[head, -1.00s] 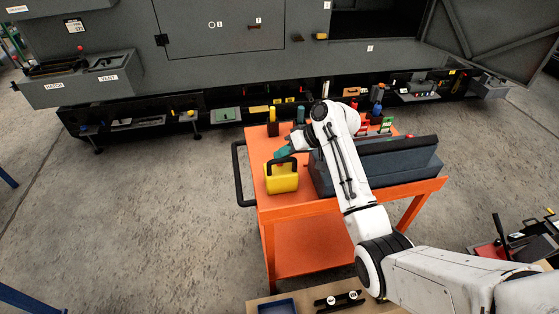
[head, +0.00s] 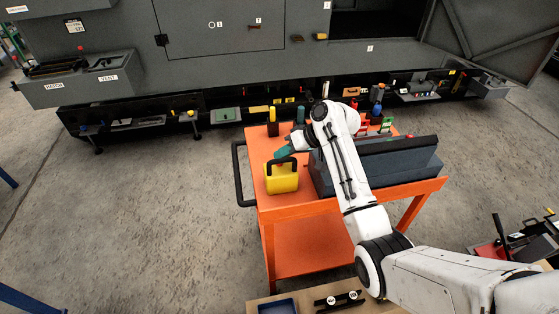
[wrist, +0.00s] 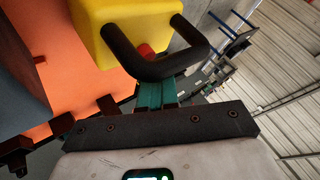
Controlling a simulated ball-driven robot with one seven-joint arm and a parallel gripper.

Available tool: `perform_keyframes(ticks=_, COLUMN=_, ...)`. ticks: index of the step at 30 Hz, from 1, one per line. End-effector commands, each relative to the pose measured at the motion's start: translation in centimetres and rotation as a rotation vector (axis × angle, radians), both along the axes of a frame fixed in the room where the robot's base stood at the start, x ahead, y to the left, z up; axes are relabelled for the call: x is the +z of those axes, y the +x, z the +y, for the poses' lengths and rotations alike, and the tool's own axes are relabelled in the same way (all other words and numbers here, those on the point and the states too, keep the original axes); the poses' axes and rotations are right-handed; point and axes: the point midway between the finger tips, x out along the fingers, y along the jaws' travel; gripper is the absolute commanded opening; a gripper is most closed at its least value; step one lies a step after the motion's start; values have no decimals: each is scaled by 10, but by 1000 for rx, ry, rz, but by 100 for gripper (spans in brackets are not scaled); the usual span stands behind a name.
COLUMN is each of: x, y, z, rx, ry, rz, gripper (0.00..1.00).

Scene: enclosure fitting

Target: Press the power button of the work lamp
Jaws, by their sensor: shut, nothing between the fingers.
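The work lamp (head: 282,178) is a yellow box with a black handle, standing upright on the orange cart. In the wrist view the lamp (wrist: 120,22) is at the top, its dark handle (wrist: 165,68) crossing in front of it. A red button (wrist: 146,50) shows on the lamp inside the handle loop. My gripper (head: 283,153) has teal fingers, shut and empty, at the lamp's top by the handle. In the wrist view my gripper (wrist: 154,92) points towards the red button. The handle hides the fingertips, so I cannot tell whether they touch the button.
A dark blue-grey case (head: 400,168) fills the cart's right side, beneath my arm. A yellow-and-black item (head: 272,120) stands at the cart's back left. The cart's black push handle (head: 238,175) is on the left. A large grey enclosure (head: 200,50) stands behind. Open floor lies left.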

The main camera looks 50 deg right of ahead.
Motion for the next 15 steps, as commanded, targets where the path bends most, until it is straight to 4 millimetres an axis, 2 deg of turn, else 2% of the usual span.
perform_keyframes(ticks=15, x=-7, y=0, z=0, rx=1, ry=0, rz=1, gripper=0)
